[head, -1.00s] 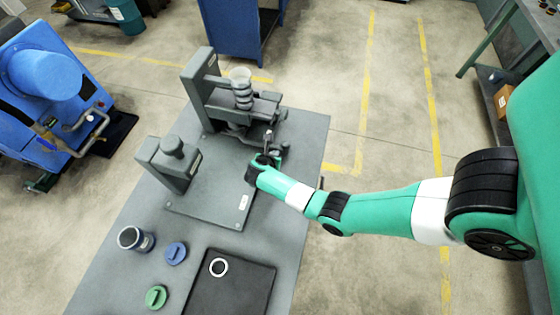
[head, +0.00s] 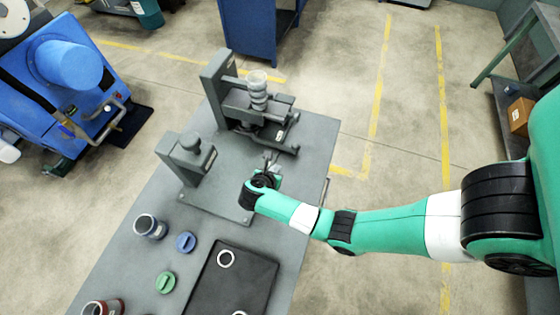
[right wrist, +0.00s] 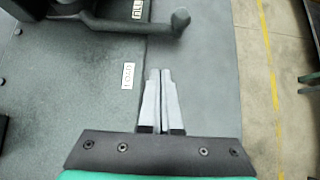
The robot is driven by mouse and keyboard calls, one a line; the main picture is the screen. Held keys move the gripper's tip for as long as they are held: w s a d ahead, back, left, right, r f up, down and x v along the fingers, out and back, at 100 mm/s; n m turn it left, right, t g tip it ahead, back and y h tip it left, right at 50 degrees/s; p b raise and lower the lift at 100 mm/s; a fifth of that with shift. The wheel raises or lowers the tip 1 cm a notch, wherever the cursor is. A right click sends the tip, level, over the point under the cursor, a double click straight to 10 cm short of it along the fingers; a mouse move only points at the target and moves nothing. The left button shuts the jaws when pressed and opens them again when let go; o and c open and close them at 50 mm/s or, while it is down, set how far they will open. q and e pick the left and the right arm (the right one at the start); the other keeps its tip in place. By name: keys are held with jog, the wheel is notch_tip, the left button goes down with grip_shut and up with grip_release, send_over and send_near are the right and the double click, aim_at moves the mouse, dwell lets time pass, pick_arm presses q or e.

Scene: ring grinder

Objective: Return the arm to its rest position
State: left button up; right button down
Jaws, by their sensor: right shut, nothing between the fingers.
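My right arm (head: 385,230) comes in from the right in the head view, over the right side of the grey table (head: 135,262). Its gripper (head: 269,160) is small there and points away toward the grinder (head: 255,105). In the right wrist view the gripper (right wrist: 158,72) has its two fingers side by side, shut with nothing between them. It hangs over the bare grey table beside the edge of the fixture plate. My left gripper is not in view.
A grey post fixture (head: 190,160) stands left of the gripper. A red-banded cup (head: 102,307) shows at the bottom edge.

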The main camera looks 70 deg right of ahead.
jog(key=shift+v, duration=0.9)
jog(key=shift+w, duration=0.1)
